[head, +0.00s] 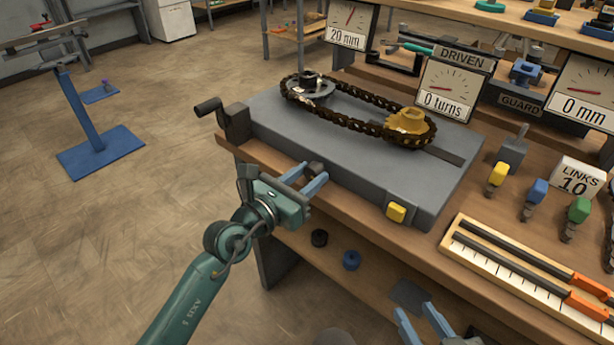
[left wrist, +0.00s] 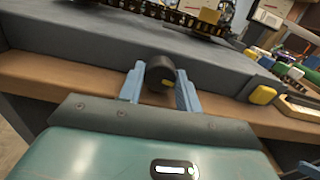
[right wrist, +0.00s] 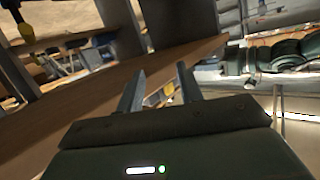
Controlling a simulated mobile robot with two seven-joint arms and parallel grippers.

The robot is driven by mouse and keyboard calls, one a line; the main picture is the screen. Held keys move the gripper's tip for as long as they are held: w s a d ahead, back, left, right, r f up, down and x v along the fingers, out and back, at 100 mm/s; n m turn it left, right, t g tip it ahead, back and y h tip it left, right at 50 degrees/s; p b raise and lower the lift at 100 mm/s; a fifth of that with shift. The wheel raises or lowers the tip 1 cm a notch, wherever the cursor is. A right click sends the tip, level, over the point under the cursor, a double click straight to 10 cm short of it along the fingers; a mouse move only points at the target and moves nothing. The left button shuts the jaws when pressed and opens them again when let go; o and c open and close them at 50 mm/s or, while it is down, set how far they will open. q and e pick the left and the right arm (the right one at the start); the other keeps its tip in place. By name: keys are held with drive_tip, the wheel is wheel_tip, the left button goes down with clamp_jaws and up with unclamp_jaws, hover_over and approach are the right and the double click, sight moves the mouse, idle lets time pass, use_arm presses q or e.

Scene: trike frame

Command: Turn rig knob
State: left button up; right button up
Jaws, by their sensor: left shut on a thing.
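The grey rig block (head: 300,135) sits on the wooden bench with a chain looped over a dark sprocket (head: 308,87) and a yellow-gold sprocket (head: 409,121). The dark round rig knob (left wrist: 160,73) is on its front face, with a yellow mark on it. My left gripper (head: 314,174) is shut on the knob, one blue finger on each side. In the head view the knob (head: 316,168) is partly hidden by the fingers. My right gripper (head: 416,311) is low at the bench's front, its fingers apart and empty; they also show in the right wrist view (right wrist: 157,78).
A crank handle (head: 225,118) sticks out at the block's left end. A yellow button (head: 396,212) is on its front right. Gauges stand behind, the DRIVEN dial (head: 447,90) reading 0 turns. A ruler tray (head: 530,280) lies to the right.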

use_arm(q)
drive_tip(key=c, duration=0.3)
drive_tip(key=shift+r+n+p, duration=0.15)
drive_tip(key=shift+n+p, duration=0.15)
drive_tip(key=shift+p, duration=0.25)
drive_tip(key=shift+r+n+p, duration=0.1)
drive_tip(key=shift+n+p, duration=0.3)
drive_tip(key=shift+p, duration=0.25)
drive_tip(key=shift+n+p, duration=1.1)
drive_tip(key=shift+n, duration=0.2)
drive_tip(key=shift+f, duration=0.3)
use_arm(e)
drive_tip(key=shift+w+a+f+g, duration=0.25)
drive_tip(key=shift+a+f+g, duration=0.05)
drive_tip(key=shift+a+g, duration=0.15)
drive_tip(key=shift+w+a+f+g, duration=0.25)
drive_tip(key=shift+a+f+g, duration=0.1)
drive_tip(key=shift+a, duration=0.1)
